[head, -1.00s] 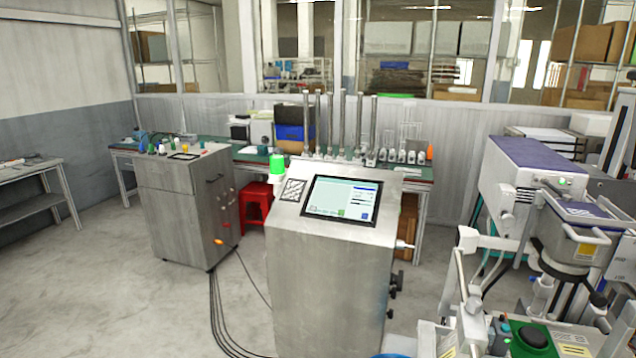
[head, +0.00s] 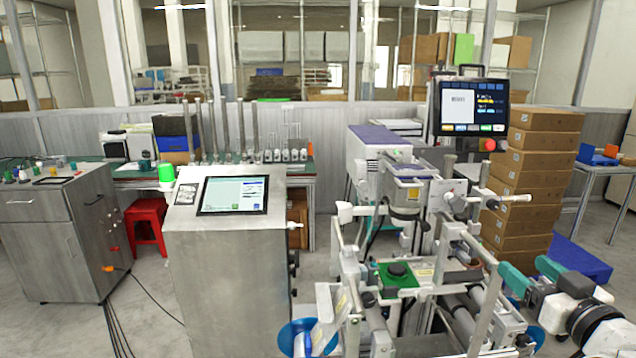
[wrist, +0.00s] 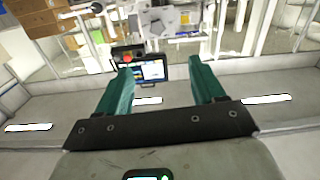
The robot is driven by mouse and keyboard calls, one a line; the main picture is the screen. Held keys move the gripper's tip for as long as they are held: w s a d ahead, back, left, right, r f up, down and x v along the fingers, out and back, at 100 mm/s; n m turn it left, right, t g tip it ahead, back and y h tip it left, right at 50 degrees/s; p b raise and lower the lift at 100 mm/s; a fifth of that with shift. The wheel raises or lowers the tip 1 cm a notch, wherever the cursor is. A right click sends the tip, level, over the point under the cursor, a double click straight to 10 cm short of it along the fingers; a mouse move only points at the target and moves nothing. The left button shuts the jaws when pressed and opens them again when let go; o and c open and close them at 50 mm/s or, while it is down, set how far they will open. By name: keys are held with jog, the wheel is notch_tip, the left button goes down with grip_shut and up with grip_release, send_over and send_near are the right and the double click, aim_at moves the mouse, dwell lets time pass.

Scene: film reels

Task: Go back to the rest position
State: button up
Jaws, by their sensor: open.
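My gripper (head: 521,266) shows at the lower right of the head view, its two teal fingers spread apart. It is in front of the labelling machine's right side and the blue pallet. In the wrist view my gripper (wrist: 160,75) is open, with nothing between the green fingers. A blue film reel (head: 298,338) sits low at the front of the machine, partly hidden by its frame.
The metal machine frame (head: 440,240) with rollers and rods stands close to my gripper. A steel cabinet with a touchscreen (head: 233,195) stands left of it. Stacked cardboard boxes (head: 535,175) and a blue pallet (head: 580,258) are behind. Open floor shows at far right.

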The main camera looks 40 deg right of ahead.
jog(key=w+a+f+n+g+y, duration=0.1)
jog(key=w+a+f+g+y, duration=0.2)
jog(key=a+f, duration=0.55)
jog(key=w+a+f+n+g+y, duration=0.15)
jog(key=a+f+y, duration=0.3)
jog(key=f, duration=0.65)
jog(key=s+a+f+n+g+y, duration=0.1)
jog(key=s+a+f+n+g, duration=0.1)
jog(key=s+a+f+g, duration=0.7)
jog(key=s+a+f, duration=0.3)
jog(key=a+f, duration=0.3)
jog(key=shift+s+a+f+g, duration=0.3)
jog(key=shift+g, duration=0.05)
jog(key=shift+n+y, duration=0.25)
jog(key=shift+c, duration=0.4)
